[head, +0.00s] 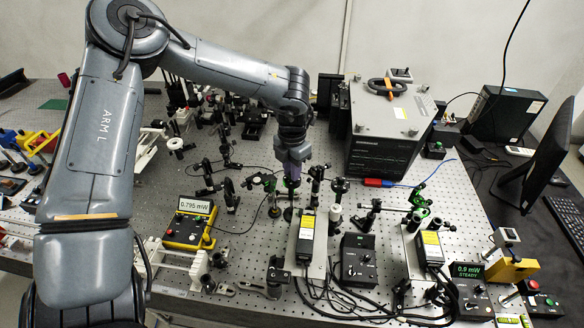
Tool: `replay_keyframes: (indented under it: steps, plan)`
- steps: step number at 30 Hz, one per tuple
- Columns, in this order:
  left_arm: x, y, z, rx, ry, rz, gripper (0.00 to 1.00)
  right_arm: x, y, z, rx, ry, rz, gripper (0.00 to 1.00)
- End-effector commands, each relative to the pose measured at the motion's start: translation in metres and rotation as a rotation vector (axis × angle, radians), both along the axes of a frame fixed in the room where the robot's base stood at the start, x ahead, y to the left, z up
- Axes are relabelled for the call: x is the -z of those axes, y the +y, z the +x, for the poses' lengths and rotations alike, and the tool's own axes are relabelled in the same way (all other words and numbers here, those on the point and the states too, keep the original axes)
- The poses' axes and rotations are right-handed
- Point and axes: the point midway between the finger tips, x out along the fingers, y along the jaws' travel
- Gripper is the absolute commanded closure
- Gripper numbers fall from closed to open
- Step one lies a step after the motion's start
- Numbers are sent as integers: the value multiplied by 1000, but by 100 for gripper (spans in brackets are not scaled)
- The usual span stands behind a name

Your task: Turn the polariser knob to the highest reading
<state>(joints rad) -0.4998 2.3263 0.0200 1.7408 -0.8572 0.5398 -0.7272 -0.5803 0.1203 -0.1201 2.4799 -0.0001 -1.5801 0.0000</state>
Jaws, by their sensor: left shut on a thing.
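My left gripper (292,182) points straight down over the middle of the optical table, among small post-mounted optics. It is shut on the polariser knob, which is too small and too covered by the fingers to make out. A yellow meter (186,232) stands to the left of the gripper, and its display (195,206) reads 0.795 mW. A second display (466,271) at the lower right reads 0.9 mW STEADY. My right gripper is not in view.
Post-mounted optics with green parts (340,186) crowd around the gripper. A large dark instrument box (385,150) stands behind to the right. Boxes with yellow labels (306,228) and cables stand in front. A monitor (550,155) and keyboard (570,215) are at the far right.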

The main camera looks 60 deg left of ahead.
Motion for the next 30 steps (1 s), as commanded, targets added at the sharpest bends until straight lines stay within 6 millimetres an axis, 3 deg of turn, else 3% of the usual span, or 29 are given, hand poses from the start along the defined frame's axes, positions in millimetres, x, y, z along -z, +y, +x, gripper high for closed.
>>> replay_keyframes:
  steps: [9, 25, 26, 30]
  plan:
    - [0, 0, 0, 119, 0, -1, 100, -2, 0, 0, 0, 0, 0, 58]
    - [0, 0, 0, 139, 0, -1, 100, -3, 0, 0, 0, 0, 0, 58]
    - [0, 0, 0, 139, 0, -1, 76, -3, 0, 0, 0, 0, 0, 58]
    - [0, 0, 0, 139, 0, 0, 55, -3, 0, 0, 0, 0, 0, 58]
